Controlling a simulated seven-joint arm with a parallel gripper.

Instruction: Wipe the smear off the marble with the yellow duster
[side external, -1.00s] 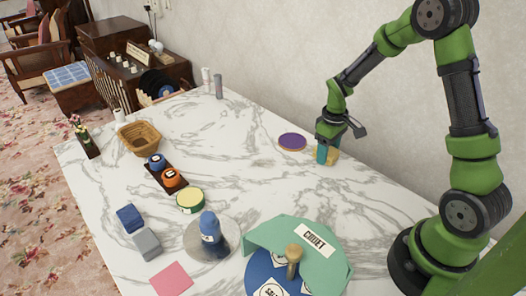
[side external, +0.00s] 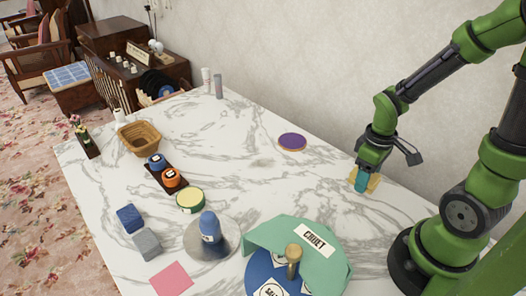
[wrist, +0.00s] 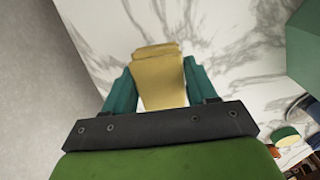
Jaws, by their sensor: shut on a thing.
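My gripper (side external: 365,178) is shut on the yellow duster (side external: 375,184), at the right side of the marble top (side external: 330,205) by the wall. The duster also shows in the wrist view (wrist: 157,70), pinched between the teal fingers. I cannot tell whether it touches the marble or hangs just above it. A faint grey-brown patch (side external: 262,162) lies on the marble left of my gripper, below and left of the purple disc. It may be the smear, but grey veining makes this hard to tell.
A purple disc (side external: 292,141) lies near the wall. A green cover (side external: 270,235) marked CRUET stands at the front. A bottle (side external: 209,227) on a round plate, a tin (side external: 190,200), a ball tray (side external: 152,178) and a basket (side external: 139,138) stand left. The middle marble is clear.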

